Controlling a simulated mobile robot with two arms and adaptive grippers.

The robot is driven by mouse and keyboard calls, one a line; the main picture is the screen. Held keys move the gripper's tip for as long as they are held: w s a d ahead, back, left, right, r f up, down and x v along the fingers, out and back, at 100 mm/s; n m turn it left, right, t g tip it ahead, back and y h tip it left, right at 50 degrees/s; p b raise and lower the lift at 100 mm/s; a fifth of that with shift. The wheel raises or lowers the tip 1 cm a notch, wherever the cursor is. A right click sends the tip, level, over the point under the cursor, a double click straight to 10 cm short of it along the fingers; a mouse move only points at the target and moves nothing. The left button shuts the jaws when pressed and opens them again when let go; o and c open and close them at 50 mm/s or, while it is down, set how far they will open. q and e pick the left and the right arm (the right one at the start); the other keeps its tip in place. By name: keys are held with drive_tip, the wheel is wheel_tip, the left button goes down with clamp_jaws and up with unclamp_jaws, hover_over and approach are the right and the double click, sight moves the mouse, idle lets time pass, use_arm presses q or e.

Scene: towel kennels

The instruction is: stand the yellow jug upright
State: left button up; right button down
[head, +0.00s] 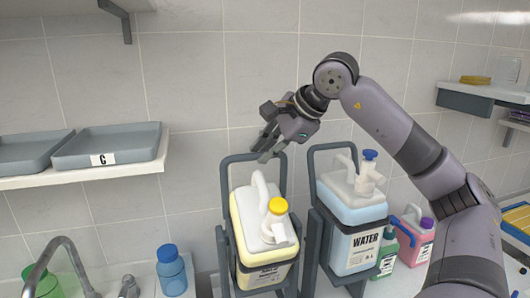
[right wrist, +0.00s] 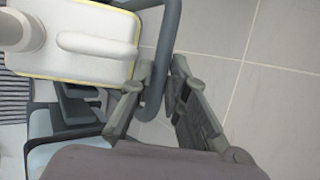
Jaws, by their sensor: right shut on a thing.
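The yellow jug (head: 250,218), with a white top, a white handle and a yellow cap (head: 278,206), sits in a dark grey tipping cradle (head: 223,258). It looks roughly upright with a slight lean; the exact tilt is hard to tell. My right gripper (head: 268,150) is at the cradle's top hoop, behind the jug. In the right wrist view its fingers (right wrist: 160,85) are shut on the grey hoop bar (right wrist: 164,45), and the white jug top (right wrist: 95,78) is beside them. My left gripper is not in view.
A blue WATER jug (head: 352,215) stands in a second cradle close on the right. Green and pink bottles (head: 418,238) are beyond it. A blue bottle (head: 171,272) and a tap (head: 62,255) are at left. A shelf with grey trays (head: 108,147) hangs upper left.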

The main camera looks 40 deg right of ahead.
drive_tip(key=c, duration=1.6)
unclamp_jaws()
drive_tip(key=shift+o, duration=0.2)
drive_tip(key=shift+a, duration=0.1)
drive_tip(key=shift+s, duration=0.1)
drive_tip(key=v, duration=1.2)
